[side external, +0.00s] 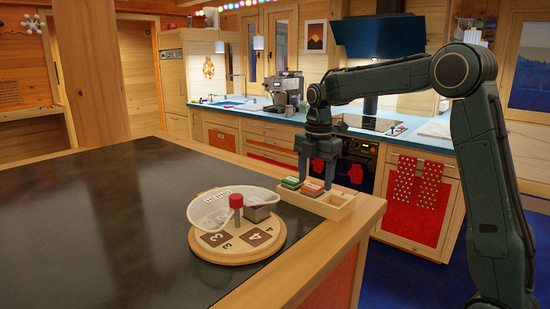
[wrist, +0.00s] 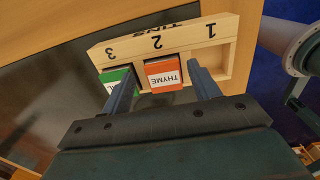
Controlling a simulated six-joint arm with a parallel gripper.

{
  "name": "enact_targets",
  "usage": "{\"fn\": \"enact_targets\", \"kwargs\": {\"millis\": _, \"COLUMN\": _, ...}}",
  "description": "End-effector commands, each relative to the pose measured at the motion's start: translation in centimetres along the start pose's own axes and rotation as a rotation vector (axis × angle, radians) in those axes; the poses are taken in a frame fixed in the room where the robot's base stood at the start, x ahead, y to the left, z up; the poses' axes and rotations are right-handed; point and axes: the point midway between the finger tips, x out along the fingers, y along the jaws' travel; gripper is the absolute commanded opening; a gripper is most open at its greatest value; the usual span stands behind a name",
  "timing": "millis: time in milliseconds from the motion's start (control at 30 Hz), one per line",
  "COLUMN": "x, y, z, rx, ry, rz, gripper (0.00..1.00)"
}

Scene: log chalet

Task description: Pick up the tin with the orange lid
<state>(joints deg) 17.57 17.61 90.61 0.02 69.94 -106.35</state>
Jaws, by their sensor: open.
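The tin with the orange lid (wrist: 164,77) sits in slot 2 of a wooden box (wrist: 180,40) marked TINS, its lid label reading THYME. It also shows in the side view (side external: 312,188). A tin with a green lid (wrist: 114,78) sits in slot 3, partly hidden by my left finger in the wrist view. Slot 1 is empty. My gripper (side external: 316,181) is open and points down over the box. In the wrist view its fingers (wrist: 162,70) stand on either side of the orange-lidded tin, apart from it; I cannot tell their exact height.
The box stands at the right edge of the dark-topped table (side external: 100,220). The table's left side is clear.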

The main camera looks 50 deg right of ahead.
Motion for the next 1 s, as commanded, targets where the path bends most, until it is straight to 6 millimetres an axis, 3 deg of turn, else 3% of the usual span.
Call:
{"fn": "enact_targets", "kwargs": {"millis": 33, "x": 1.57, "y": -0.49, "z": -0.12, "rx": 0.002, "ry": 0.011, "rz": -0.040, "gripper": 0.66}}
{"fn": "enact_targets", "kwargs": {"millis": 433, "x": 1.56, "y": -0.53, "z": -0.12, "rx": 0.003, "ry": 0.012, "rz": -0.042, "gripper": 0.66}}
{"fn": "enact_targets", "kwargs": {"millis": 667, "x": 1.56, "y": -0.60, "z": -0.12, "rx": 0.004, "ry": 0.012, "rz": -0.045, "gripper": 0.21}}
{"fn": "enact_targets", "kwargs": {"millis": 1000, "x": 1.55, "y": -0.59, "z": -0.14, "rx": 0.003, "ry": 0.012, "rz": -0.045, "gripper": 0.17}}
